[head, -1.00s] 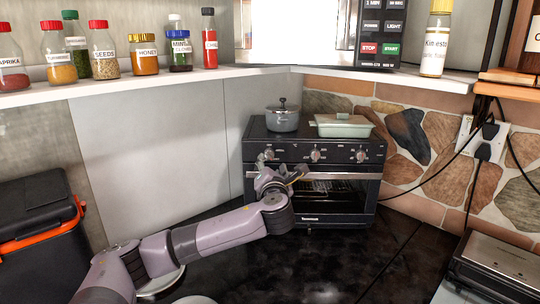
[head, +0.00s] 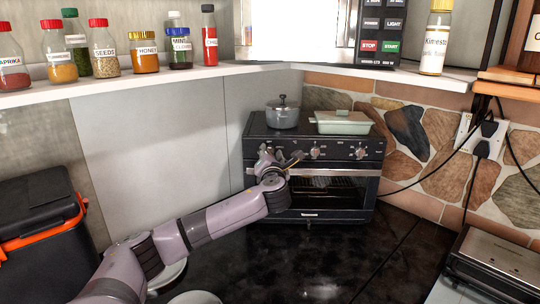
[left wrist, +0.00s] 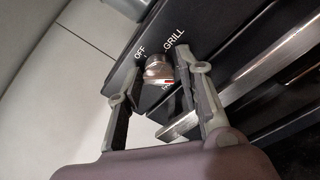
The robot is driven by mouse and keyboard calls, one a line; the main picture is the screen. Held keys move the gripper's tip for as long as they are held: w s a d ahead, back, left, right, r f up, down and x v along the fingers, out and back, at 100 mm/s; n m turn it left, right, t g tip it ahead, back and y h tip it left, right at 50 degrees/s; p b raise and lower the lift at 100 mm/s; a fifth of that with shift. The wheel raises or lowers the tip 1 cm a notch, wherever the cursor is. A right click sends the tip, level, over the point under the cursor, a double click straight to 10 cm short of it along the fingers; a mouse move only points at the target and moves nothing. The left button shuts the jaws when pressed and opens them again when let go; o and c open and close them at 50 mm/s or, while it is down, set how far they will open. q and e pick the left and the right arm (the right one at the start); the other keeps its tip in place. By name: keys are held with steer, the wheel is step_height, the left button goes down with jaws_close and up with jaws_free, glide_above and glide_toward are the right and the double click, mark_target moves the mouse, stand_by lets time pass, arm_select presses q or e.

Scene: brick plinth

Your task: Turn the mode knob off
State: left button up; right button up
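The mode knob (left wrist: 158,68) is a round silver knob with a red mark, on the dark panel of the toaster oven (head: 318,215). The words OFF and GRILL are printed around it. The red mark faces away from OFF, toward the lower side in the left wrist view. My left gripper (left wrist: 160,84) is open, with one finger on each side of the knob. The right-hand finger is close to it; I cannot tell whether it touches. In the head view my left gripper (head: 279,158) is at the oven's left knob and largely hides it. My right gripper is not in view.
Two more knobs, the middle one (head: 316,152) and the right one (head: 360,153), sit on the same panel. The oven door handle (left wrist: 235,95) runs close to the fingers. A grey pot (head: 282,117) and a green dish (head: 343,123) stand on the oven.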

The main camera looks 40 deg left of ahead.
arm_select(q)
jaws_close()
stand_by(0.3)
